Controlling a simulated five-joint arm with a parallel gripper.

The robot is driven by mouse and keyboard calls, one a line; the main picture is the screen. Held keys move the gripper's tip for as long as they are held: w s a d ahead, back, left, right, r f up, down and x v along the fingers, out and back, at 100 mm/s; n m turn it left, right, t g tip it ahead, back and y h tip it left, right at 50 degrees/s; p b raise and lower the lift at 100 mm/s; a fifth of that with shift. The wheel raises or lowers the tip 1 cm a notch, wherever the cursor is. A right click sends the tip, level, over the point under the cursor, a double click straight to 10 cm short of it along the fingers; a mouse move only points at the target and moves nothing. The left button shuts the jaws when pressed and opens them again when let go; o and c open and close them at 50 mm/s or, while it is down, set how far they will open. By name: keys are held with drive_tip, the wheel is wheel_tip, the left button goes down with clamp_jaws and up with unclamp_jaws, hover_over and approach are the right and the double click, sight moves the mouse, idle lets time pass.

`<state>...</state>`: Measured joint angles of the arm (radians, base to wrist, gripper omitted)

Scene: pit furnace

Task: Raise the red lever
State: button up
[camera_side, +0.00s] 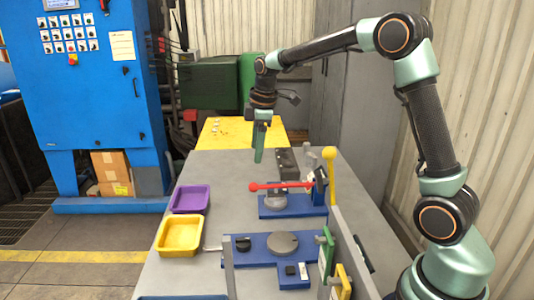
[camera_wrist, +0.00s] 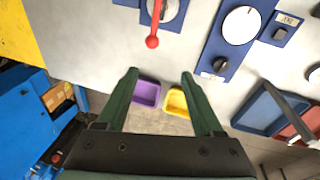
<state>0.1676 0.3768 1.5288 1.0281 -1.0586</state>
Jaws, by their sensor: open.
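The red lever (camera_side: 280,186) lies roughly level above a blue base (camera_side: 290,207) with a grey hub, its ball end pointing left in the side view. In the wrist view the red lever (camera_wrist: 153,36) shows at the top centre, its ball end towards me. My gripper (camera_side: 259,155) hangs pointing down above the far part of the table, beyond the lever and apart from it. In the wrist view my gripper (camera_wrist: 160,75) has its two green fingers spread, with nothing between them.
A purple tray (camera_side: 190,199) and a yellow tray (camera_side: 179,236) stand at the table's left edge. A blue panel (camera_side: 262,246) with a dial and knob is nearer. A yellow upright handle (camera_side: 330,172) stands right of the lever. Grey table (camera_side: 215,170) is clear left of the lever.

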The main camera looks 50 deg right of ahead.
sight(255, 184)
drive_tip(key=shift+n, duration=0.6)
drive_tip(key=x, duration=0.5)
drive_tip(key=d+x, duration=0.1)
drive_tip(key=x, duration=0.3)
drive_tip(key=d+x, duration=0.1)
drive_tip(key=x, duration=0.4)
drive_tip(key=shift+w+f, duration=0.25)
drive_tip(key=shift+w, duration=0.15)
clamp_jaws()
drive_tip(key=shift+s+a, duration=0.1)
drive_tip(key=shift+s, duration=0.05)
